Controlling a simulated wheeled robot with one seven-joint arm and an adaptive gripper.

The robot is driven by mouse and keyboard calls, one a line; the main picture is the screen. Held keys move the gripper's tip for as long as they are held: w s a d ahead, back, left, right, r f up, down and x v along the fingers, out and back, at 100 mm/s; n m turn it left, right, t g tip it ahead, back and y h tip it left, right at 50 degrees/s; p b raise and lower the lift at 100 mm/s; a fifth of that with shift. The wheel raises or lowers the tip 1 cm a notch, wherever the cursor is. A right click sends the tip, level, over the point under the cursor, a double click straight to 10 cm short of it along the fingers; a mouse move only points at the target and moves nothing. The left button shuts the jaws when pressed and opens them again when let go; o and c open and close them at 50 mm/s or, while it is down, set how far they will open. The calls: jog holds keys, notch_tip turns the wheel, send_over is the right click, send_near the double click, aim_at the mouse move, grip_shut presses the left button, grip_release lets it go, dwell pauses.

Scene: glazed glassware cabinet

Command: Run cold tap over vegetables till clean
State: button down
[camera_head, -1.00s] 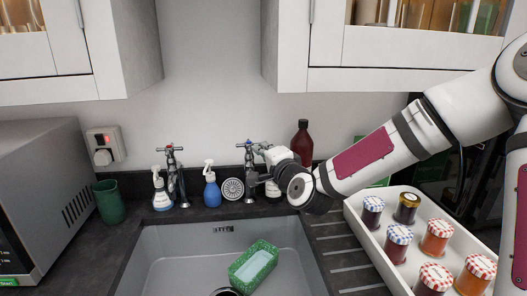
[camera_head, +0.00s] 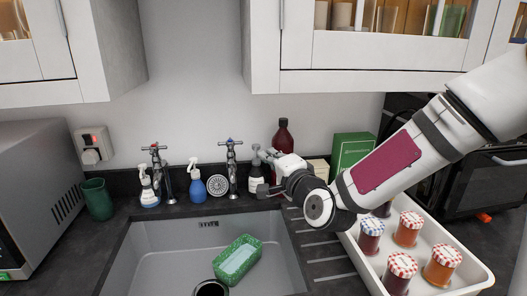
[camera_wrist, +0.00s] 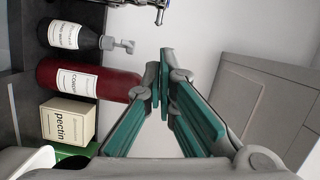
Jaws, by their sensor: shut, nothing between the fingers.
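The cold tap (camera_head: 231,165), with a blue mark on its cross handle, stands behind the sink. It partly shows at the top of the wrist view (camera_wrist: 155,6). A matching tap with a red mark (camera_head: 158,170) stands to its left. I see no water running from either. I see no vegetables; a green speckled tub (camera_head: 237,260) with a pale inside sits in the grey sink (camera_head: 170,262). My gripper (camera_head: 262,189) is to the right of the cold tap, apart from it, near the back bottles. Its teal-padded fingers (camera_wrist: 164,84) are shut and empty.
A red bottle (camera_head: 283,136), a dark pump bottle (camera_head: 256,172) and a pectin box (camera_wrist: 68,119) stand close to my gripper. Blue (camera_head: 196,186) and white (camera_head: 147,187) spray bottles flank the red-marked tap. A white tray (camera_head: 450,286) of jars is at right.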

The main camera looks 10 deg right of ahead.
jog(key=s+f+n+g+h, duration=0.3)
jog(key=s+f+n+g, duration=0.3)
jog(key=s+f+n, duration=0.15)
jog(key=s+d+r+n+g, duration=0.1)
jog(key=s+d+r+g, duration=0.1)
jog(key=s, duration=0.7)
jog(key=s+d+r+n+g+h, duration=0.1)
jog(key=s+d+r+n+g, duration=0.1)
jog(key=s, duration=0.7)
jog(key=s+d+r+n+g, duration=0.2)
jog(key=s+d+r, duration=0.2)
jog(key=s, duration=0.5)
jog(key=shift+s+d+h, duration=0.2)
jog(key=shift+d+h, duration=0.15)
jog(key=shift+h, duration=0.05)
